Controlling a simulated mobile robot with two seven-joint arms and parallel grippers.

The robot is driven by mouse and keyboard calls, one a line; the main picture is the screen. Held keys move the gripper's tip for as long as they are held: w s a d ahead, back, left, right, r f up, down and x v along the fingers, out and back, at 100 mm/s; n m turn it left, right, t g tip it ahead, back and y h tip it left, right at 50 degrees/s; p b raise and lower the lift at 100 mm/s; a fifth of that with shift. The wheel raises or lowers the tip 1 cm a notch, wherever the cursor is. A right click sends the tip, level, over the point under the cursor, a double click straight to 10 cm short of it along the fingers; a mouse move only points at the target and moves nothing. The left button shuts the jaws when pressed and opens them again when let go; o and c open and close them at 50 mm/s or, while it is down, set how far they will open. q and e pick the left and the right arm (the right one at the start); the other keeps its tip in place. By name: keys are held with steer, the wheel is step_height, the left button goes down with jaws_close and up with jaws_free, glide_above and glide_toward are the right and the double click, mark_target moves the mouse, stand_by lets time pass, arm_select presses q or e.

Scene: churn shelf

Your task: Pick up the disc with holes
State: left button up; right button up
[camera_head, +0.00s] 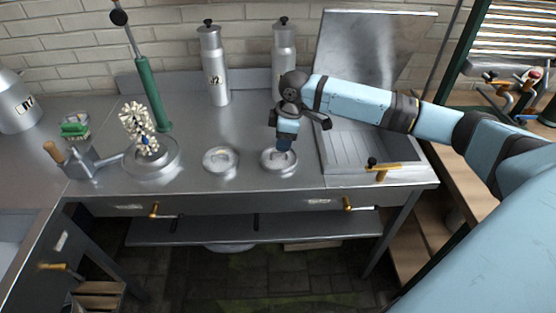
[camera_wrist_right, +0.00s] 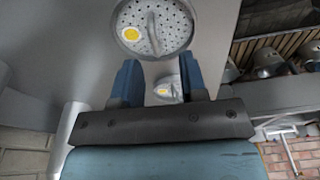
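In the right wrist view, a round metal disc with many small holes (camera_wrist_right: 175,37) has a raised handle and a yellow label. It lies just past my fingertips. In the head view, two round metal discs lie on the steel table, a left one (camera_head: 220,160) and a right one (camera_head: 268,161). Holes are too small to tell there. My right gripper (camera_head: 286,146) points down at the right disc and partly covers it. Its fingers (camera_wrist_right: 157,85) are apart with nothing gripped. My left gripper is out of view.
A steel basin (camera_head: 350,150) with a raised lid (camera_head: 372,45) stands right of the gripper. Two tall metal canisters (camera_head: 213,70) stand behind. To the left are a green-handled pole (camera_head: 152,95) and a round base with a pale knobbly object (camera_head: 143,128).

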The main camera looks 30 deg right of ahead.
mark_target(279, 156)
steer(key=shift+w+a+f, duration=0.1)
steer(key=shift+w+f, duration=0.1)
steer(key=shift+f, duration=0.85)
steer(key=shift+w+a+f, duration=0.1)
steer(key=shift+w+f, duration=0.15)
steer(key=shift+f, duration=0.75)
steer(key=shift+w+a+f, duration=0.1)
steer(key=shift+w+f, duration=0.1)
steer(key=shift+f, duration=0.85)
steer(key=shift+c, duration=0.4)
jaws_close()
